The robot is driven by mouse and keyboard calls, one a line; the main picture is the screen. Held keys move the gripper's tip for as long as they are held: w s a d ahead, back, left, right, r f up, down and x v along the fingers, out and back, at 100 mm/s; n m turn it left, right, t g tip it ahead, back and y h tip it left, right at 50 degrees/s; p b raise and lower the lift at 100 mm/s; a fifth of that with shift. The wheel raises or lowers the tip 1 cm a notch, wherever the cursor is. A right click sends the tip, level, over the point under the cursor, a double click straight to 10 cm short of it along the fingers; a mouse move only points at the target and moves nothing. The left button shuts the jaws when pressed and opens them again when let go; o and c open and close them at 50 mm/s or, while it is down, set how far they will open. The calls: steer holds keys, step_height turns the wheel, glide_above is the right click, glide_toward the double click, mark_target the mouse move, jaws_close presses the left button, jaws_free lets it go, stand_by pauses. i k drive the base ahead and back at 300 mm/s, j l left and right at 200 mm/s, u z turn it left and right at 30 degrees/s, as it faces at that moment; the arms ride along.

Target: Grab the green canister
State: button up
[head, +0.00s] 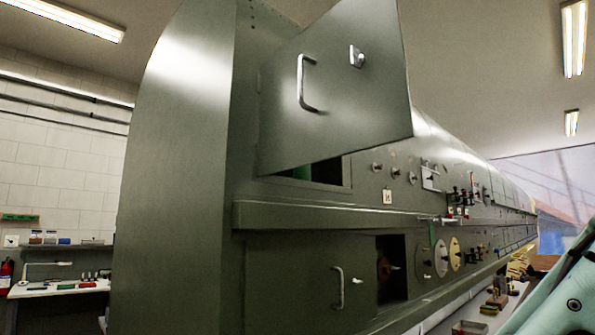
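The door is grey-green, swung outward, with a silver handle (303,83) and a latch (357,56). The compartment opening (332,172) is dark inside. My gripper is not in view. Only a pale teal part of my own arm shows at the lower right edge, apart from the fuselage.
Below a protruding ledge (330,216) is a shut lower door (300,285) with a handle. Knobs, switches and round dials (441,257) line the panel to the right.

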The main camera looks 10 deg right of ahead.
mark_target(302, 172)
steer(key=i, duration=0.65)
steer(key=l+u, duration=0.1)
steer(key=u, duration=0.35)
steer(key=k+l+u, duration=0.1)
steer(key=l+u, duration=0.35)
steer(key=k+l+u, duration=0.2)
steer(key=l+u, duration=0.2)
